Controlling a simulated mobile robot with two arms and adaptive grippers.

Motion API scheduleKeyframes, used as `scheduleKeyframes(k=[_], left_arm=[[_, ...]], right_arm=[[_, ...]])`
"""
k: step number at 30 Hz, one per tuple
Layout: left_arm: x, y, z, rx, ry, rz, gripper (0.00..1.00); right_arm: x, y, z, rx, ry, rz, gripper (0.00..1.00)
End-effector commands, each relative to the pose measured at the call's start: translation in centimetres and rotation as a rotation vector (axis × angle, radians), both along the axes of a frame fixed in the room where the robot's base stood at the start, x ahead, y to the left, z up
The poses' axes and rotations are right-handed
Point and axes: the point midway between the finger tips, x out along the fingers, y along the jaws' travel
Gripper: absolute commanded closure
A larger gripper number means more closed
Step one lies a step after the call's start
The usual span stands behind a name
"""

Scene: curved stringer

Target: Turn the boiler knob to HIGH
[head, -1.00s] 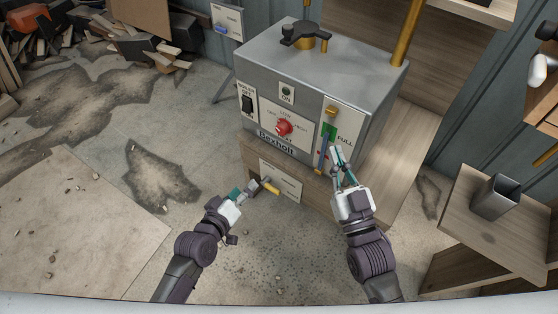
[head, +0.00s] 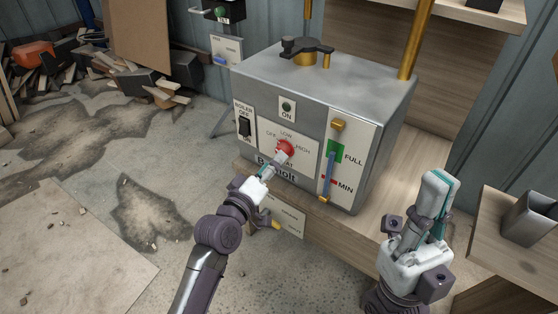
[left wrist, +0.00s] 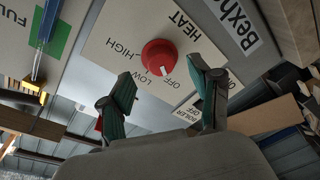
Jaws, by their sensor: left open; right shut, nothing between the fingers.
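The red boiler knob (head: 287,146) is on the front panel of the grey boiler (head: 290,85), with the labels OFF, LOW and HIGH around it. In the left wrist view the knob (left wrist: 159,56) shows a white mark that points at OFF. My left gripper (head: 278,157) is at the lower front of the knob and partly covers it in the head view. In the left wrist view my left gripper (left wrist: 163,82) is open, its fingers apart and the knob ahead of the gap; contact is not visible. My right gripper (head: 440,185) is shut and empty, right of the boiler.
A gauge with FULL and MIN marks (head: 333,165) is right of the knob, and a BOILER OFF switch (head: 245,125) is left of it. A brass pipe (head: 416,40) rises behind. A small table with a metal cup (head: 530,218) stands at the right.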

Motion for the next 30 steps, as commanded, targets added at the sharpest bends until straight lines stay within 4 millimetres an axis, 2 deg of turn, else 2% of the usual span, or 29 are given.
scheduleKeyframes(k=[3,7,18,27,29,30], left_arm=[[1.7,-0.9,-0.1,-0.002,-0.002,0.001,0.37],[2.7,-1.5,-0.1,-0.001,-0.001,0.0,0.37],[3.1,-1.7,0.0,0.002,0.001,0.0,0.37],[3.0,-1.7,0.0,0.002,0.001,0.0,0.87],[3.0,-1.7,0.0,0.002,0.001,0.0,0.97],[3.0,-1.7,-0.1,0.002,0.001,0.0,0.97]], right_arm=[[-0.2,0.0,-0.8,0.004,-0.012,0.001,1.0],[-0.2,0.0,-1.1,0.004,-0.01,0.001,1.0],[-0.2,0.0,-1.1,0.003,-0.009,0.001,1.0],[-0.2,0.0,-1.1,0.003,-0.009,0.001,1.0],[-0.2,0.0,-1.1,0.003,-0.009,0.001,1.0],[-0.2,0.0,-1.1,0.003,-0.009,0.001,1.0]])
